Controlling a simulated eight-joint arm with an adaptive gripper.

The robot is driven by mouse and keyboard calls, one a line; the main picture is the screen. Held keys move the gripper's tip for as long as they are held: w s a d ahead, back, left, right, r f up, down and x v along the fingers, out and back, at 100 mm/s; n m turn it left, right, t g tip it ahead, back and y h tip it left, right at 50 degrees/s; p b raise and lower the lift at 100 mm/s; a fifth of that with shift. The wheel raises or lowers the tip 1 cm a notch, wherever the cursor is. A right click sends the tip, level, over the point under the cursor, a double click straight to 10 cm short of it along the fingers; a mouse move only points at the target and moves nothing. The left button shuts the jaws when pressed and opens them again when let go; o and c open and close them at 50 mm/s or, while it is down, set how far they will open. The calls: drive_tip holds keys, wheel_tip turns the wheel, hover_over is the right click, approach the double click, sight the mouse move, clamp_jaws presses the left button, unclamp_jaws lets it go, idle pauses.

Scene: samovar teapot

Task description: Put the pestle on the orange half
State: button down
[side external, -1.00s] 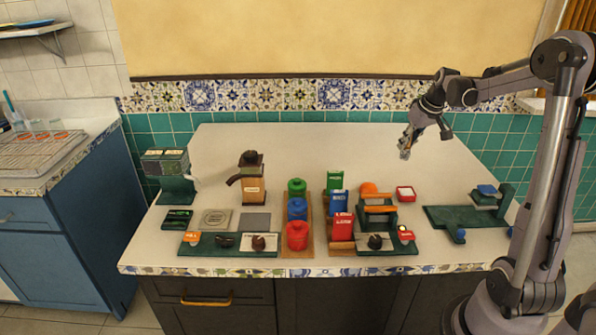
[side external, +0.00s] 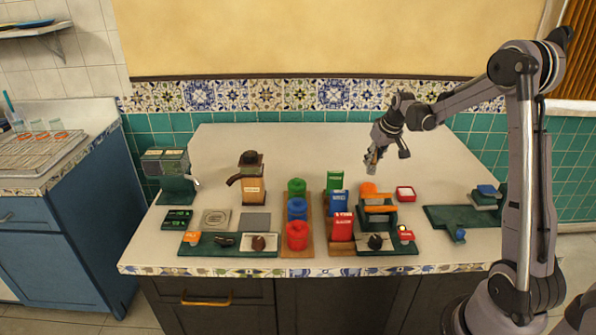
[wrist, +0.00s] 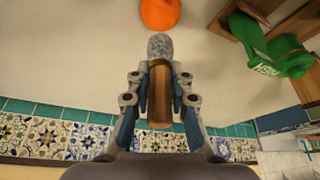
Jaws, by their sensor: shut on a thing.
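My gripper (side external: 373,160) is above the counter, a little above and behind the orange half. In the wrist view my gripper (wrist: 160,95) is shut on the pestle (wrist: 161,48), which has a brown shaft between the fingers and a speckled grey head pointing out past the fingertips. The orange half (side external: 368,188) sits on the counter at the back of a green stand; it also shows in the wrist view (wrist: 160,13), just beyond the pestle's head and apart from it. Its underside is hidden.
Green, blue and red packets (side external: 339,202) stand left of the orange half. The green stand (side external: 380,215) with orange bars is in front of it. A red-rimmed white dish (side external: 405,193) is to its right. The counter behind (side external: 285,150) is clear.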

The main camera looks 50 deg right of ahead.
sight(375, 163)
drive_tip(key=shift+f, duration=1.95)
drive_tip(key=c, duration=1.2)
unclamp_jaws()
drive_tip(key=shift+f, duration=0.15)
drive_tip(key=v, duration=1.2)
drive_tip(key=s+a+r+n+t, duration=0.1)
drive_tip(key=a+r, duration=0.1)
drive_tip(key=a, duration=0.6)
drive_tip(key=s+a+r+n, duration=0.1)
drive_tip(key=s+a+r, duration=0.1)
drive_tip(key=a, duration=0.6)
drive_tip(key=s+a+f+n+t+y, duration=0.1)
drive_tip(key=s+a, duration=0.3)
drive_tip(key=a, duration=0.3)
drive_tip(key=s+a+f+n+t, duration=0.1)
drive_tip(key=s+a+f, duration=0.1)
drive_tip(key=s+a, duration=0.2)
drive_tip(key=a, duration=0.3)
drive_tip(key=shift+s+n+y, duration=0.25)
drive_tip(key=shift+n+y, duration=0.05)
drive_tip(key=shift+y, duration=0.1)
